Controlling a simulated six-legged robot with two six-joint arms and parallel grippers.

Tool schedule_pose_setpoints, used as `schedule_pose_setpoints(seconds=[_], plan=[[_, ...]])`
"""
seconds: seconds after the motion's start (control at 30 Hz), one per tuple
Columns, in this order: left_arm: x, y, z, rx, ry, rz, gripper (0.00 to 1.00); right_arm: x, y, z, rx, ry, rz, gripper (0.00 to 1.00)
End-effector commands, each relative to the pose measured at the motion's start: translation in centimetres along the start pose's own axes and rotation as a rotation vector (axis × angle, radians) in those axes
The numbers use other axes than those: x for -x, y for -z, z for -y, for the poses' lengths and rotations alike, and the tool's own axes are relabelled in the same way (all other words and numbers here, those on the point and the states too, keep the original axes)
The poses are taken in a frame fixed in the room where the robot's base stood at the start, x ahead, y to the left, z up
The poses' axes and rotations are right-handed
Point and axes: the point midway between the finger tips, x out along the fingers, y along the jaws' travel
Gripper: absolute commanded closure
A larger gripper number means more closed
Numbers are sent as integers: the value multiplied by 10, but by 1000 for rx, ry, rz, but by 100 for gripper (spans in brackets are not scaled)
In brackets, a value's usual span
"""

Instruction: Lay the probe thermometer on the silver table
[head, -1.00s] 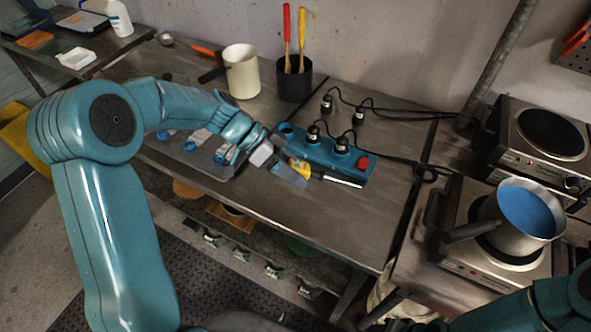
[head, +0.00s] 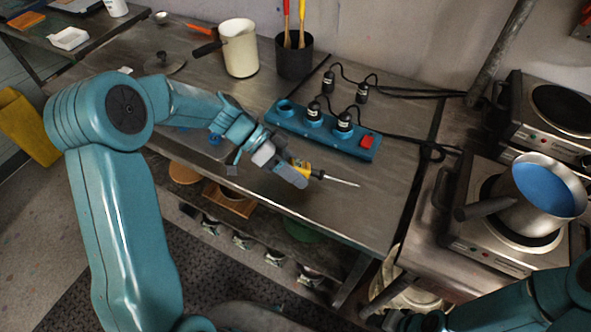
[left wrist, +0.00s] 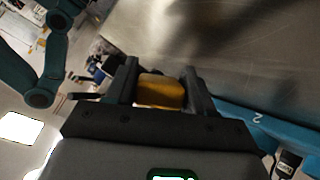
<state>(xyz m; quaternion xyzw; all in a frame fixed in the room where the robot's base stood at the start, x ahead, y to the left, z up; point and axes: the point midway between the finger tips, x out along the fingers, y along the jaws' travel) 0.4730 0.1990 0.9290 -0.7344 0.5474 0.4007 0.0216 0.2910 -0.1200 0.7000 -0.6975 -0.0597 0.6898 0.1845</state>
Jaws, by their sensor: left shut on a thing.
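The probe thermometer has a yellow handle (head: 302,166) and a thin metal probe pointing right in the head view. My left gripper (head: 290,172) is shut on the handle. The yellow handle (left wrist: 160,92) also shows between both fingers in the left wrist view. The thermometer is over the front part of the grey metal table (head: 335,215), which I take as the silver table. I cannot tell whether it touches the tabletop.
A blue power strip (head: 325,132) with plugs and cables lies just behind the thermometer. A cream pot (head: 239,50) and a black tool holder (head: 294,63) stand at the back. A saucepan (head: 535,200) with blue liquid sits on a hot plate at right. The table's front right is clear.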

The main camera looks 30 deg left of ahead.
Motion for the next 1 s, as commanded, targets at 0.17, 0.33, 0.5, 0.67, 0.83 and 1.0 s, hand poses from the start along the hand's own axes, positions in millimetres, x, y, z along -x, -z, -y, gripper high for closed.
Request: schedule_pose_setpoints(seconds=[0.17,0.33,0.5,0.67,0.83,1.0], plan=[[-2,-2,1,0,0,0,77,-5,0,-2,0,0,0,57],[-2,-2,1,0,0,0,77,-4,0,-2,0,0,0,57],[-2,-2,1,0,0,0,17,-4,0,-2,0,0,0,57],[-2,-2,1,0,1,0,17,-4,0,-2,0,0,0,57],[-2,-2,2,0,1,1,17,-4,0,-2,0,0,0,57],[1,-3,2,1,2,0,17,-5,0,-2,0,0,0,57]])
